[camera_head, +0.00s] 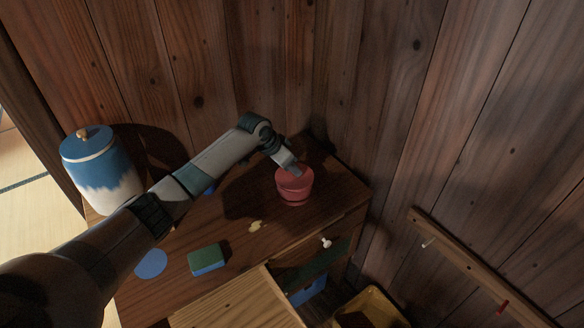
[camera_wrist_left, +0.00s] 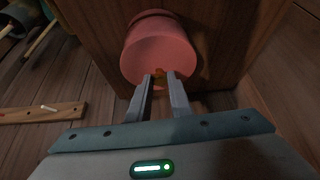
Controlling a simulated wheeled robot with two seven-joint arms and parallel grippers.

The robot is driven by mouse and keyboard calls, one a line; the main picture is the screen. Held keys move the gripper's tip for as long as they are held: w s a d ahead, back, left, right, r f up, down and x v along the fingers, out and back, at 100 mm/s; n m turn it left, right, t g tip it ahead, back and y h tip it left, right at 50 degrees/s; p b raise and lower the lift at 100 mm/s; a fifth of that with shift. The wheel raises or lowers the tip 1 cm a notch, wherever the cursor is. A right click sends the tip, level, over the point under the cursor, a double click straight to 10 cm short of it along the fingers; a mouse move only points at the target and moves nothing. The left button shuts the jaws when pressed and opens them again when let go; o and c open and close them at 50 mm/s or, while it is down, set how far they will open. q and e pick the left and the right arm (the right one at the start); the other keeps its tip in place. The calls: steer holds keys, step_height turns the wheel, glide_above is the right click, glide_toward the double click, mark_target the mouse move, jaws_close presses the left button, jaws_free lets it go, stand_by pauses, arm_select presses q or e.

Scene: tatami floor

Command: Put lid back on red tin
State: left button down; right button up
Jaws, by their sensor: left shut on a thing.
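The red tin (camera_head: 294,195) stands upright on the wooden cabinet top, near its far right corner. Its round red lid (camera_wrist_left: 150,55) faces the camera in the left wrist view, in line with the tin body. My left gripper (camera_head: 296,171) is over the top of the tin. In the left wrist view, its fingertips (camera_wrist_left: 160,77) are shut on the lid's small orange-brown knob (camera_wrist_left: 160,73). The lid looks to be at the tin's mouth; whether it sits fully down I cannot tell. My right gripper is not in view.
A blue and white lidded jar (camera_head: 100,170) stands at the left. A blue disc (camera_head: 151,263), a green and blue sponge (camera_head: 206,260) and a small yellowish piece (camera_head: 254,226) lie on the cabinet top (camera_head: 230,235). Wooden walls rise close behind. A peg rail (camera_head: 475,260) is at the right.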

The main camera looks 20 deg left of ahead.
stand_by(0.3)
arm_select(q)
steer(key=shift+p, duration=0.3)
steer(key=shift+f, duration=0.1)
stand_by(1.0)
steer(key=shift+p, duration=0.45)
stand_by(0.5)
steer(key=c, duration=1)
jaws_free()
steer(key=shift+c, duration=0.2)
